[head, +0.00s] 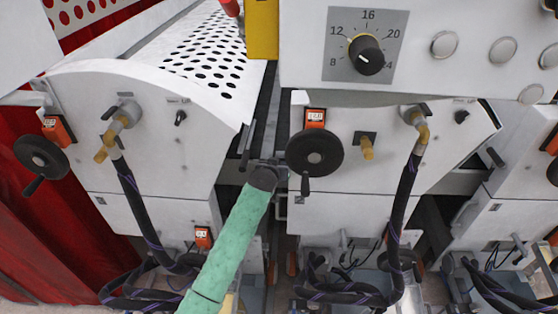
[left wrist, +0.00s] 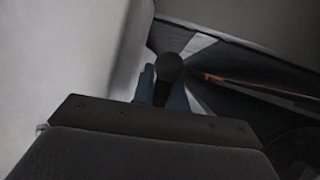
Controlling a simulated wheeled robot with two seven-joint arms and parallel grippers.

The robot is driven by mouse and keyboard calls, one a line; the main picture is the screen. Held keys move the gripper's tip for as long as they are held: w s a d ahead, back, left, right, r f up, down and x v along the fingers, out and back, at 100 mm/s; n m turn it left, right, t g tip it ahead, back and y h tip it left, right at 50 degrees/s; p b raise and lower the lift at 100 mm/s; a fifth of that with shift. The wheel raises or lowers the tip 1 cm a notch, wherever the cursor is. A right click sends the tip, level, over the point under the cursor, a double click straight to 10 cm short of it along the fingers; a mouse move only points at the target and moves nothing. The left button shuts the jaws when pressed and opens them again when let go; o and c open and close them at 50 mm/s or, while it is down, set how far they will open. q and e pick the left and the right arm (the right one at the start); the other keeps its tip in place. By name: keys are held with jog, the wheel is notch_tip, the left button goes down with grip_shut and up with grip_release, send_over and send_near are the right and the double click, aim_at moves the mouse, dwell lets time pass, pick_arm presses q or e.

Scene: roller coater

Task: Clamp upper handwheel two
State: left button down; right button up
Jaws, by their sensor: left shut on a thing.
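A black upper handwheel (head: 315,153) with a crank handle hanging down is on the middle white panel, below an orange counter (head: 315,118). My left gripper (head: 265,163) is just left of this wheel, at the gap between the left and middle panels. In the left wrist view, its bluish fingers (left wrist: 164,90) are shut on a dark handle with a round end (left wrist: 169,67). In the head view the gripper mostly hides that handle. A thin black lever (head: 245,147) shows beside it. My right gripper is not in view.
Another handwheel (head: 41,157) is on the left panel. Dark hoses (head: 404,190) hang from brass fittings at both panels. A control box with a dial (head: 366,54) overhangs the middle panel. A pale wall fills the left of the wrist view.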

pick_arm(q)
jog(key=shift+s+r+g+p, duration=0.1)
jog(key=shift+s+g+p, duration=0.3)
jog(key=shift+g, duration=0.5)
